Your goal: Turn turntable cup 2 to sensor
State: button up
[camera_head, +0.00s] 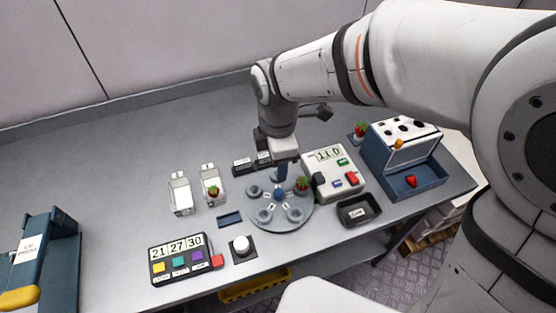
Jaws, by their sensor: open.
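The round blue-grey turntable (289,225) lies flat near the middle of the table. It has several cups around its top and small white labels that are too small to read, so I cannot tell which is cup 2. A blue hub (279,194) shows at the turntable's middle. My gripper (281,171) points down over the rear part of the turntable, close above the hub. It is open, and nothing shows held in it. I cannot tell whether it touches the turntable.
A white sensor box (326,160) reading about 110 stands right of the turntable, with a black tray (358,210) in front. A blue sorter (375,154) stands further right.

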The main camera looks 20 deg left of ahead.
notch_tip(320, 180, up, 6)
jog(key=p, duration=0.4)
jog(key=shift+r, duration=0.1)
dwell(0.5)
